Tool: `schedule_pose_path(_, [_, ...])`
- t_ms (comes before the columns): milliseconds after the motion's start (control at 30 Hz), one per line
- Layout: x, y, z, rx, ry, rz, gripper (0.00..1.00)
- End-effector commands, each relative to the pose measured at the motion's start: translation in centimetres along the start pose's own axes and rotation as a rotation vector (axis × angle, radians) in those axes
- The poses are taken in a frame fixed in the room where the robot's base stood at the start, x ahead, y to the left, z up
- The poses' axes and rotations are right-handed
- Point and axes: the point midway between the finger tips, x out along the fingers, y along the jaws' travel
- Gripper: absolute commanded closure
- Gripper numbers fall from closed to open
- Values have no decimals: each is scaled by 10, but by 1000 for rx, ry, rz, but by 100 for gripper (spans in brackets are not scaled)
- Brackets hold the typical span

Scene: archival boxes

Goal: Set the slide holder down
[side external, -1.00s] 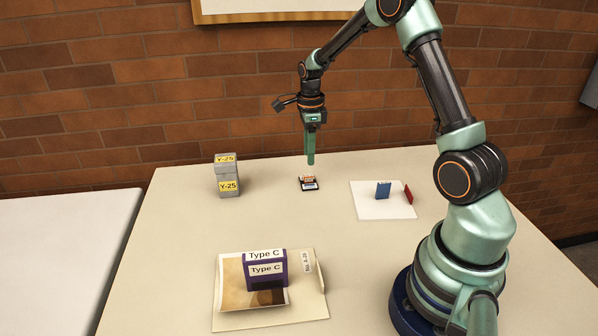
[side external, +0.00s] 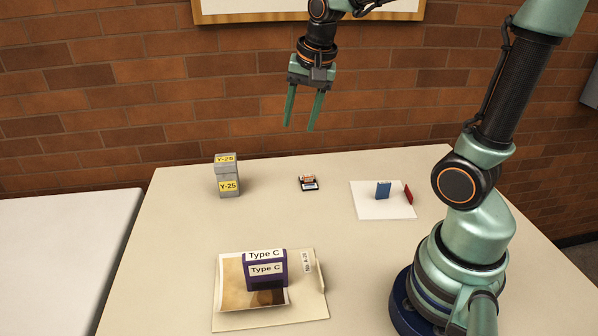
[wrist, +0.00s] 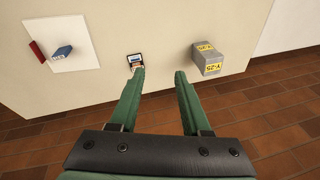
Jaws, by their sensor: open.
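A small dark item with white and orange labels, which looks like the slide holder (side external: 308,184), lies on the table toward its far edge. It also shows in the wrist view (wrist: 134,60), just beyond the left fingertip, which overlaps it slightly in the picture. My gripper (side external: 300,127) is high above the table, with its two green fingers spread apart and nothing between them. In the wrist view the gap of my gripper (wrist: 160,73) is empty.
A grey box labelled Y-25 (side external: 228,180) stands to the left. A white sheet (side external: 390,212) at right carries a blue block (side external: 383,189) and a red block (side external: 408,194). A purple Type C box (side external: 267,280) stands on a folder (side external: 300,312) in front. The table's middle is clear.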

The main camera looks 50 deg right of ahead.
Motion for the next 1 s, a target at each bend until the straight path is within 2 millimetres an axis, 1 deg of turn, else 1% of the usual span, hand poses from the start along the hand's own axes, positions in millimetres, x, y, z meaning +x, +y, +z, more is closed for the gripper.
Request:
schedule_pose_path(33, [-10, 1, 14, -128, 18, -30, 53])
schedule_pose_path(200, [-27, 10, 55, -559, 83, -102, 53])
schedule_pose_path(300, [-31, 15, 72, -759, 121, -130, 53])
schedule_pose_path(400, [-32, 19, 84, -898, 151, -147, 53])
schedule_pose_path(500, [-33, 21, 89, -975, 168, -154, 53])
schedule_pose_path(600, [-32, 22, 92, -1002, 172, -156, 53])
schedule_pose_path(1000, [-32, 22, 91, -1000, 172, -155, 53])
